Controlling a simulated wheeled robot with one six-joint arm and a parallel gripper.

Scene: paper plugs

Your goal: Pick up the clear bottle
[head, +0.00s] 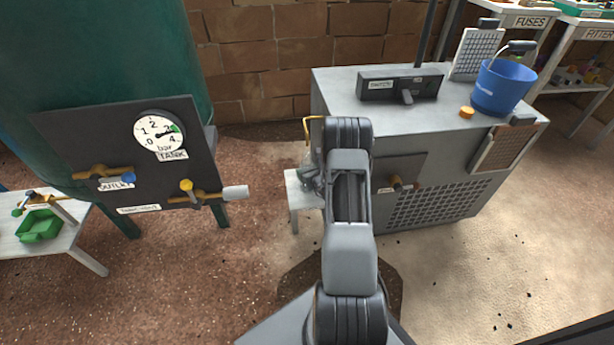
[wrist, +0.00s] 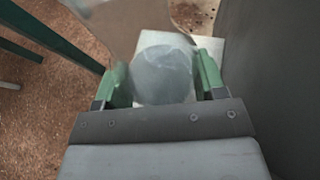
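The clear bottle (wrist: 162,76) shows in the wrist view as a pale, see-through rounded shape between the two green fingers of my gripper (wrist: 163,82). The fingers stand wide apart, one on each side of it, and lie very close to its sides. I cannot tell whether they press on it. In the head view my gripper (head: 311,180) is low beside the grey cabinet, over a small white stool (head: 294,186). My arm hides much of that spot, and the bottle is hard to make out there.
The grey cabinet (head: 440,205) stands close on the right, with a blue bucket (head: 502,87) and an orange cap (head: 467,112) on top. On the left is a green tank (head: 75,65) with a dark gauge panel (head: 95,135).

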